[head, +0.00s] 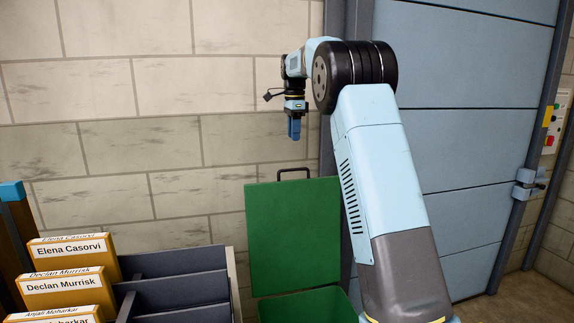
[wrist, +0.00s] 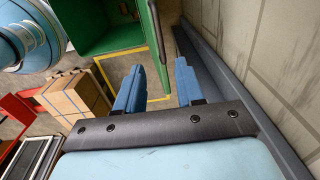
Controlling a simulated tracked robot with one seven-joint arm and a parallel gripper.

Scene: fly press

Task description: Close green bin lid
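The green bin (head: 308,306) stands at the bottom middle of the head view, and its open inside also shows in the wrist view (wrist: 108,30). Its green lid (head: 295,235) is open, standing upright against the wall side, with a dark handle (head: 293,170) on its top edge. In the wrist view the lid (wrist: 154,30) shows nearly edge-on. My gripper (head: 294,136) points down above the handle, apart from it. In the wrist view its blue fingers (wrist: 159,66) are spread and empty, with the lid's edge running toward the gap between them.
A dark rack (head: 180,285) with labelled orange boxes (head: 65,285) stands left of the bin. A block wall (head: 150,130) is behind, and a blue-grey door (head: 460,120) is at the right. The wrist view shows cardboard boxes (wrist: 75,98) on the floor.

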